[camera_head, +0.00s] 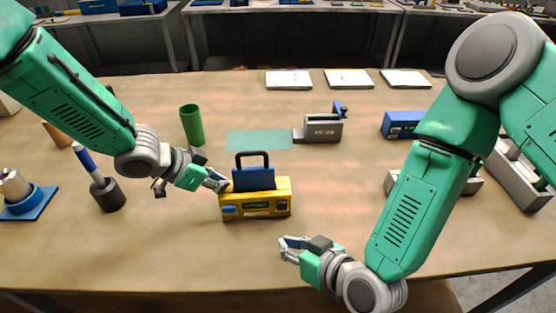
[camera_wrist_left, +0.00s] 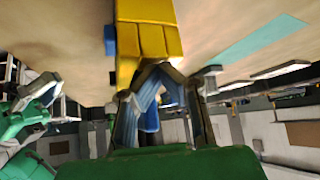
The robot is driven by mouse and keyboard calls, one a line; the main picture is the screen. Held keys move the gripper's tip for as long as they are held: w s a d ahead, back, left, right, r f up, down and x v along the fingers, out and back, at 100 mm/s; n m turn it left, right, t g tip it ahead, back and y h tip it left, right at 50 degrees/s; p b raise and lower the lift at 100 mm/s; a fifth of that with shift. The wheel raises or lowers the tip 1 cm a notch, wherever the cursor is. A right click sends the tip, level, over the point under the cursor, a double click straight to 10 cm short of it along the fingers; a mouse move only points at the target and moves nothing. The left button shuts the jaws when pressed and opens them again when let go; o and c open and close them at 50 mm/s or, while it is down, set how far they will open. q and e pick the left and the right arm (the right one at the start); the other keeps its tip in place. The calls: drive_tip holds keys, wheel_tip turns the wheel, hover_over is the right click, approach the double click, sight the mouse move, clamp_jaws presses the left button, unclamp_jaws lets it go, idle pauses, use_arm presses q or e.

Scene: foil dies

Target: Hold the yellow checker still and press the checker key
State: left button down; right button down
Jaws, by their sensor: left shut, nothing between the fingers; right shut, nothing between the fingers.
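A green cup (camera_head: 192,125) and a teal mat (camera_head: 259,140) lie behind the checker. A grey vise-like fixture (camera_head: 323,128) stands behind right. A dark holder (camera_head: 108,195) stands left. A blue box (camera_head: 402,124) is farther right. The table in front is clear.

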use_arm(q)
drive_tip(key=shift+s, duration=0.1)
use_arm(e)
drive_tip(key=shift+r, duration=0.15)
